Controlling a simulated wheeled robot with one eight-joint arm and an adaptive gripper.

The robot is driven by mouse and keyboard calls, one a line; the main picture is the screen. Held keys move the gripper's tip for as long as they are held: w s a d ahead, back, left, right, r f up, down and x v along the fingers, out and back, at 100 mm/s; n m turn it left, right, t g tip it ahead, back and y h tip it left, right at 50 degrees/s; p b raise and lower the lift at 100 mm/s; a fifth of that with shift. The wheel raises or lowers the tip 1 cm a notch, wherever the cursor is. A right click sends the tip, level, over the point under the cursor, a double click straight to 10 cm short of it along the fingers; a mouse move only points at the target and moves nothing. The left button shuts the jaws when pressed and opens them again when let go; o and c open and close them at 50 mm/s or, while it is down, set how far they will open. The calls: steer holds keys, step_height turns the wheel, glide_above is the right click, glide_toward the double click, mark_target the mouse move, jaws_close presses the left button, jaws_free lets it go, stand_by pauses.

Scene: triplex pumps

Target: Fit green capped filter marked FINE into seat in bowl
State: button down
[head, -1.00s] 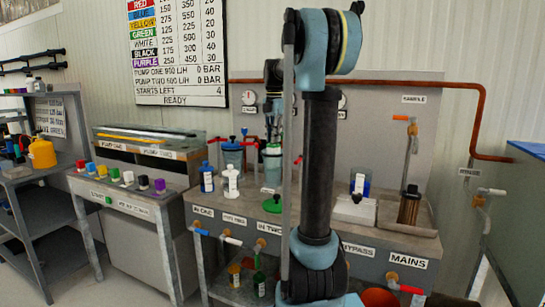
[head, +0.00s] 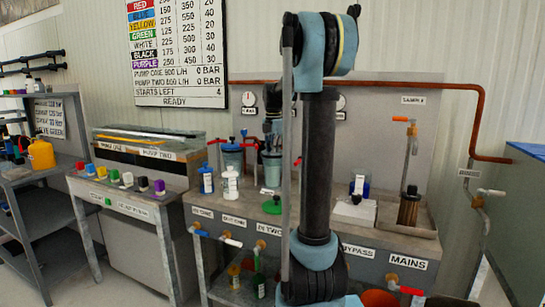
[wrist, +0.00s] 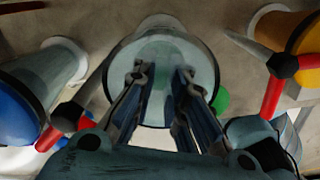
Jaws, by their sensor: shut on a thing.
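In the head view my gripper (head: 272,140) points down into a clear bowl (head: 271,172) on the pump bench, behind my upright arm link. In the wrist view both fingers of my gripper (wrist: 162,72) reach into the round mouth of the bowl (wrist: 165,30). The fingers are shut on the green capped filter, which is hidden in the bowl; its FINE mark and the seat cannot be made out.
A blue-topped unit (head: 232,150) stands left of the bowl. Red-handled valves (wrist: 70,118) flank the bowl closely. My arm hides part of the bench.

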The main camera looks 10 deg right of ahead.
steer(key=c, duration=1.6)
jaws_free()
step_height(320, 180, up, 12)
steer(key=s+f+m+t, duration=0.1)
steer(key=s+f+m, duration=0.5)
steer(key=s, duration=0.4)
steer(key=s+f+m, duration=0.5)
steer(key=s+m, duration=0.1)
steer(key=s, duration=0.4)
steer(key=s+f+m+t, duration=0.1)
steer(key=s+f+m, duration=1.1)
steer(key=s+f, duration=0.5)
step_height(320, 180, down, 3)
steer(key=shift+f+m, duration=0.2)
steer(key=shift+m, duration=0.1)
